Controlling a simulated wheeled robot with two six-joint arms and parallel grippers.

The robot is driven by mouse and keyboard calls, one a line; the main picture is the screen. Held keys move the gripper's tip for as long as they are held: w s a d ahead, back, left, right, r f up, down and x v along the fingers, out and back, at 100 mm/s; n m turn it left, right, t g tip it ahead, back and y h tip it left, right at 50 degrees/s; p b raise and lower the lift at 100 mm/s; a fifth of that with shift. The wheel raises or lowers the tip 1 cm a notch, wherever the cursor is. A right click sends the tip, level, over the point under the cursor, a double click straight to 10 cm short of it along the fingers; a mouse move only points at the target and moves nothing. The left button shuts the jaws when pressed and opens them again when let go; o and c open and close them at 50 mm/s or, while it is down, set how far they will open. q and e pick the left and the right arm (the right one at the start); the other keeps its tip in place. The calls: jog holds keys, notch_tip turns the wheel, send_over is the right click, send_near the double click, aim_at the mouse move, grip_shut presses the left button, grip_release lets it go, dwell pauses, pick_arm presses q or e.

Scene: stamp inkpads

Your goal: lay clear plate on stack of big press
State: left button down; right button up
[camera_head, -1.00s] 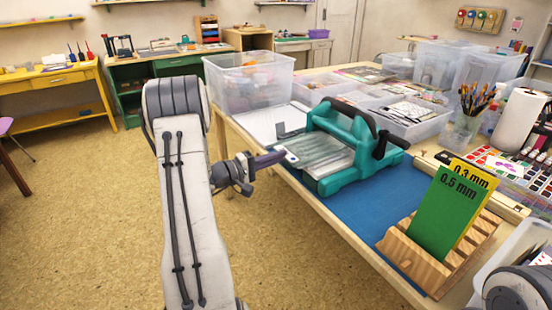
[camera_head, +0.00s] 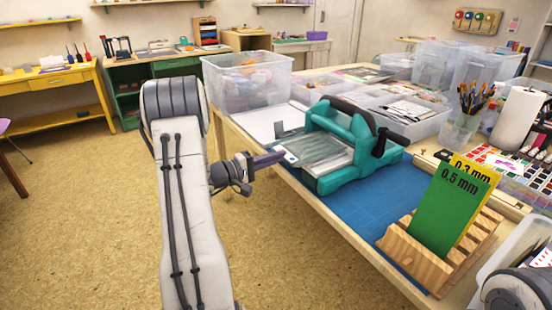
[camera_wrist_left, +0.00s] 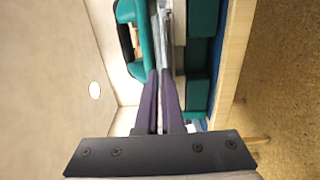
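The big press (camera_head: 362,170) is teal with a black roller bar and crank, and stands on the blue mat of the table. A stack of flat, pale sheets (camera_head: 325,158) lies on its bed. My left gripper (camera_head: 283,156) is at the left end of the bed, its purple fingers close together. In the left wrist view, the fingers (camera_wrist_left: 160,85) pinch a thin, clear plate (camera_wrist_left: 163,35) seen nearly edge-on, which reaches over the press bed. I cannot tell whether the plate touches the stack.
A wooden rack (camera_head: 440,254) with green and yellow thickness cards stands at the front right of the press. A clear bin (camera_head: 250,85) stands behind left, and shallow clear trays (camera_head: 412,125) stand behind right. The table's front edge runs below the press.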

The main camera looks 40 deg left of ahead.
pick_arm(q)
jog(key=shift+f+b, duration=0.4)
jog(key=shift+b, duration=0.4)
dwell(0.8)
jog(key=c, duration=1)
grip_release()
jog(key=shift+s, duration=0.1)
jog(key=b+v, duration=0.1)
jog(key=v, duration=0.4)
